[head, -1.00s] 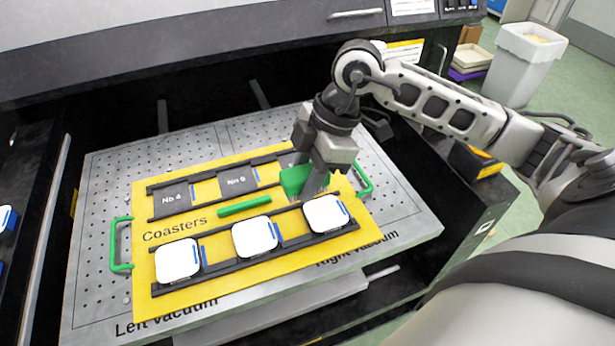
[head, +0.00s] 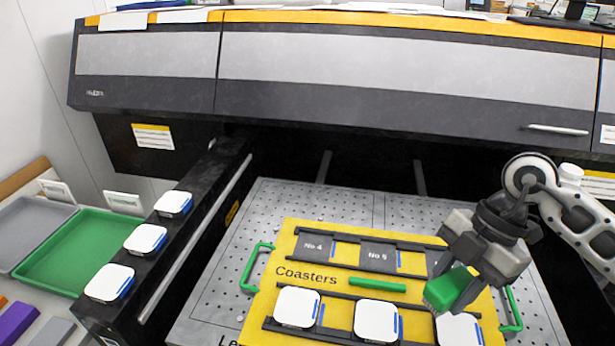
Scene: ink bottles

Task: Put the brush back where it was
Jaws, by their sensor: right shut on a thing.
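The brush is a green block (head: 449,288) with pale bristles along its lower left edge. My right gripper (head: 462,272) is shut on it and holds it tilted over the right part of the yellow Coasters board (head: 285,282). I cannot tell how far above the board it is. My left gripper is out of view.
White coasters (head: 376,320) sit in the board's front row; slots No 4 (head: 313,246) and No 5 (head: 377,255) show empty. More white coasters (head: 145,239) lie on the black left ledge. A green tray (head: 75,255) and a grey tray (head: 28,235) at left look empty.

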